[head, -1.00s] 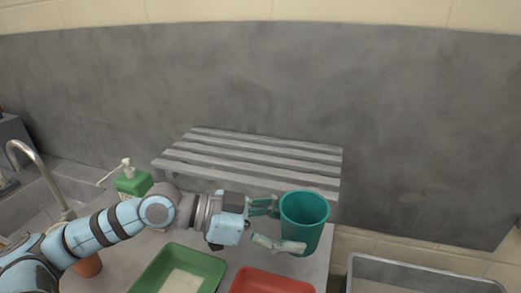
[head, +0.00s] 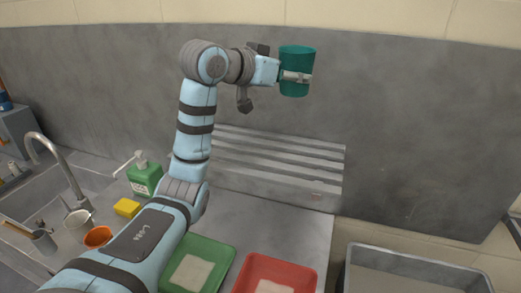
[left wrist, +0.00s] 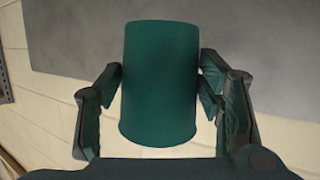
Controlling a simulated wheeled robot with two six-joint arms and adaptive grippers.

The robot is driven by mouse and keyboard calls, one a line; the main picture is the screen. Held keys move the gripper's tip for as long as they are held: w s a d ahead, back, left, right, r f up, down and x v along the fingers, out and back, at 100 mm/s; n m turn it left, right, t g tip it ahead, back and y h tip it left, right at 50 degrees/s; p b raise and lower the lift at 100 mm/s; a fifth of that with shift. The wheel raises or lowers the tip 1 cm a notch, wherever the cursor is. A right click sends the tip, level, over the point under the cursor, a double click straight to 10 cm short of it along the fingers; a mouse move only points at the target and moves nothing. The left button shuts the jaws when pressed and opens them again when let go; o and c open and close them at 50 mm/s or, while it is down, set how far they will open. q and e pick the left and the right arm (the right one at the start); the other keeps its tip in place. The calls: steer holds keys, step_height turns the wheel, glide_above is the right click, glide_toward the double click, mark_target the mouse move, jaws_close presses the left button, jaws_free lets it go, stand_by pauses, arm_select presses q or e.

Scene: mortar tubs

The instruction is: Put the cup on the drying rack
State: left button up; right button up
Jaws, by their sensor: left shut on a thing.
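The teal cup (head: 297,62) is held upright in my left gripper (head: 290,77), high in front of the grey wall panel. In the left wrist view the cup (left wrist: 160,80) sits between the two fingers (left wrist: 160,95), one on each side of it. The drying rack (head: 275,160) is a grey slatted shelf against the wall, below the cup. My left arm covers the rack's left end. My right gripper is not in view.
A green tray (head: 228,252) and a red tray (head: 312,275) sit on the counter (head: 255,222). A green soap bottle (head: 146,178), a yellow sponge (head: 127,207) and an orange cup (head: 98,237) stand left, by the sink tap (head: 58,165). A grey tub (head: 415,262) is at lower right.

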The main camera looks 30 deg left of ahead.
arm_select(q)
steer(key=f, duration=2)
steer(key=shift+w+d+f, duration=0.1)
steer(key=shift+w+f, duration=0.15)
steer(key=shift+w, duration=0.1)
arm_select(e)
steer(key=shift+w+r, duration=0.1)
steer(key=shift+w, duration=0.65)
arm_select(q)
steer(key=o, duration=1.2)
steer(key=shift+f, duration=0.1)
